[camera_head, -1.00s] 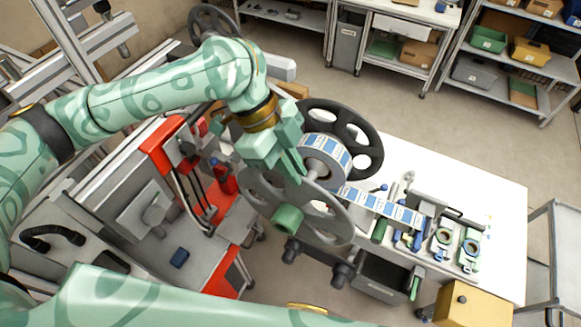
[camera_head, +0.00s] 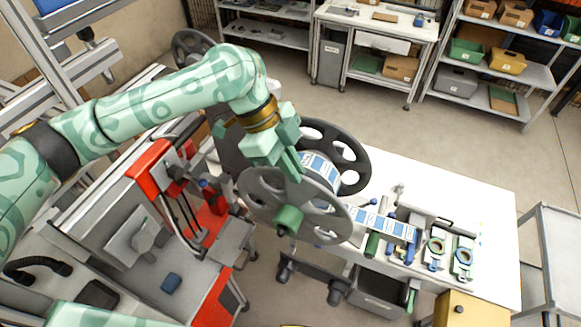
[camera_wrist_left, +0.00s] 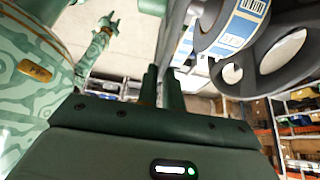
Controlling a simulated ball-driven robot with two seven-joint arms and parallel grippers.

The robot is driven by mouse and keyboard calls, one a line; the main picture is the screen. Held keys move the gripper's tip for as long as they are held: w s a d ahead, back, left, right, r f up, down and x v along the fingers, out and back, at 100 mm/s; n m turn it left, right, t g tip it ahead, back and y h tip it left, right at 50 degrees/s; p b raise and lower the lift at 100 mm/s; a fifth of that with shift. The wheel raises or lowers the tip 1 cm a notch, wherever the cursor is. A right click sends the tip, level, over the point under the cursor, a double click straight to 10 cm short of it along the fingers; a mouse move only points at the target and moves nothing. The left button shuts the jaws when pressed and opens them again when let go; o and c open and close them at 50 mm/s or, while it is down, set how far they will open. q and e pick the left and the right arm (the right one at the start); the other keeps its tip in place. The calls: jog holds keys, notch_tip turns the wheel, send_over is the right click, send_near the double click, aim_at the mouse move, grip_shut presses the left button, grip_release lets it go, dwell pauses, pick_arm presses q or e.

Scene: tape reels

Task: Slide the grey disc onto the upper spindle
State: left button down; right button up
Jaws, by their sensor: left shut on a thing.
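The grey disc (camera_head: 323,229), a spoked plate with a green hub (camera_head: 288,219), is gripped near its upper rim by my left gripper (camera_head: 292,168). Its face points toward the lower left. A dark tip shows at the hub's front, apparently the upper spindle's end (camera_head: 281,232). Right behind the disc is a blue-and-white label roll (camera_head: 321,165) against a dark spoked flange (camera_head: 357,160). In the left wrist view the left fingers (camera_wrist_left: 162,88) show beside the disc's edge, with the roll (camera_wrist_left: 233,28) to the right. My right gripper (camera_wrist_left: 107,25) is small there, empty, jaws apart.
The label strip (camera_head: 385,223) runs right from the roll over a white table (camera_head: 480,195) with fixtures. A red and grey machine (camera_head: 150,180) stands left. A yellow box (camera_head: 463,308) is at lower right. Shelves (camera_head: 500,65) line the back; the floor between is open.

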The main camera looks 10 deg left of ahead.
pick_arm(q)
jog(key=shift+w+d, duration=0.3)
jog(key=shift+w, duration=0.6)
jog(key=shift+w+d, duration=0.3)
jog(key=shift+w, duration=0.7)
jog(key=shift+w+d, duration=0.15)
jog(key=shift+w, duration=0.25)
jog(key=c, duration=1.5)
grip_release()
